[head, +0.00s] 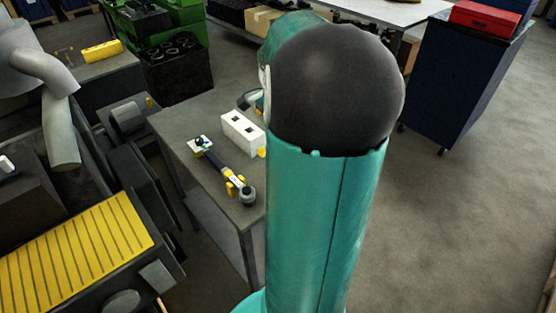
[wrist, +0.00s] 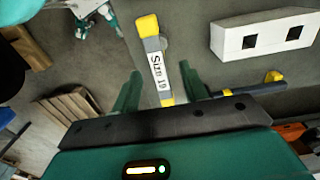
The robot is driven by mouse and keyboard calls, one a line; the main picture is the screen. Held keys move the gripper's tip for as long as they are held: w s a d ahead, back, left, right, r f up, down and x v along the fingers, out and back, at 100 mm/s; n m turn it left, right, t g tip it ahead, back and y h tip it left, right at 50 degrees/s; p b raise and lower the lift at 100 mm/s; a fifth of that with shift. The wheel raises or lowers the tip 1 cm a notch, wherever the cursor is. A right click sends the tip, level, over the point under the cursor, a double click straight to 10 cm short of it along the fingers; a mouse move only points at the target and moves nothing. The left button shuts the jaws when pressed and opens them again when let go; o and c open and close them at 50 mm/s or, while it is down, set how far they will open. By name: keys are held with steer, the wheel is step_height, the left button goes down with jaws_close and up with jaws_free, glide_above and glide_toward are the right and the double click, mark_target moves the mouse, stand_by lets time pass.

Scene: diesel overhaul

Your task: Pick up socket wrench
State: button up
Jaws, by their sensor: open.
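In the head view, a long tool that looks like the socket wrench (head: 222,170) lies on the grey worktable (head: 180,122). It has a dark handle, yellow parts and a round grey head at its near end. In the wrist view, my gripper (wrist: 160,86) is open. A grey bar with yellow ends and a white "Size 10" label (wrist: 157,66) shows between its two fingers, with a visible gap on each side. I cannot tell if this is the same tool. My arm hides the gripper in the head view.
A white block with square holes (head: 243,133) stands beside the tool; it also shows in the wrist view (wrist: 263,36). A dark machine with a yellow top (head: 80,250) stands at left. Open floor lies at right.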

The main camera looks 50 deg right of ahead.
steer(key=f, duration=0.5)
steer(key=shift+s+d+f, duration=0.15)
steer(key=shift+d+f, duration=0.05)
steer(key=shift+f, duration=0.1)
jaws_close()
